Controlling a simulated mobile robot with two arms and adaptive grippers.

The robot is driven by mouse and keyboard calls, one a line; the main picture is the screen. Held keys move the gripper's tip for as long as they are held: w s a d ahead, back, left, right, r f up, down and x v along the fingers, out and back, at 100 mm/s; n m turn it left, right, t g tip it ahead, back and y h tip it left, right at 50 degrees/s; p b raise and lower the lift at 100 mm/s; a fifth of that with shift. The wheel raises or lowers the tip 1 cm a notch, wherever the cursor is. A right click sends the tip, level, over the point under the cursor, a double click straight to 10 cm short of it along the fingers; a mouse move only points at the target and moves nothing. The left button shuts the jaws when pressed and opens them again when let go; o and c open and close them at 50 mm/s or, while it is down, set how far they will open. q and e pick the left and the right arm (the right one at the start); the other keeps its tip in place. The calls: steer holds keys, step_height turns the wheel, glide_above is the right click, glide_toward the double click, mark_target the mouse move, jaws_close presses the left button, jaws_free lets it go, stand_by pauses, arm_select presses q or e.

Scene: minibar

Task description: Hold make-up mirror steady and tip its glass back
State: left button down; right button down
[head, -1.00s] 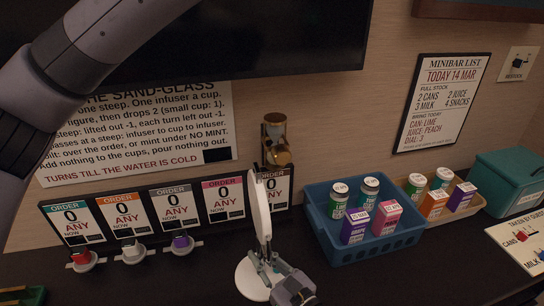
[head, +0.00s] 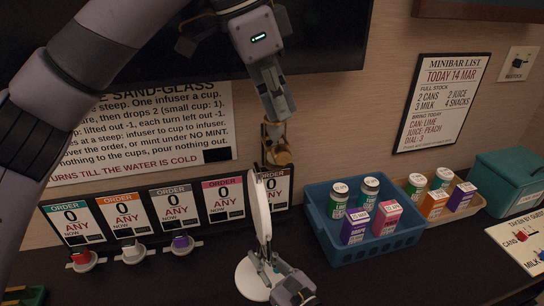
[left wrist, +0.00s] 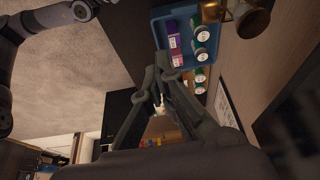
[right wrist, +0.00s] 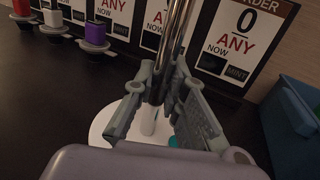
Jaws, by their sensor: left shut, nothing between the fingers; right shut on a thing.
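The make-up mirror stands on the dark counter, its white round glass (head: 259,207) seen almost edge-on in the head view. Its white base (head: 249,279) rests on the counter, and the base also shows in the right wrist view (right wrist: 112,125). My right gripper (head: 266,264) is low at the mirror and shut on its metal stem (right wrist: 166,62). My left gripper (head: 277,108) is shut and empty, pointing down above the mirror, close to the sand-glass on the wall. In the left wrist view its fingers (left wrist: 160,98) come together.
A brass sand-glass (head: 276,145) is on the wall behind the mirror. A blue crate (head: 375,247) with cans and cartons stands right of the mirror. Several order signs (head: 120,213) line the back left. A dark screen (head: 330,35) hangs above.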

arm_select(q)
steer(key=shift+s+a, duration=0.2)
steer(key=shift+f, duration=0.1)
glide_above(258, 202)
steer(key=w+d, duration=0.3)
steer(key=w, duration=0.1)
step_height(258, 202, down, 9)
steer(key=shift+s+a+f, duration=0.1)
steer(key=shift+a+f, duration=0.1)
steer(key=shift+a, duration=0.15)
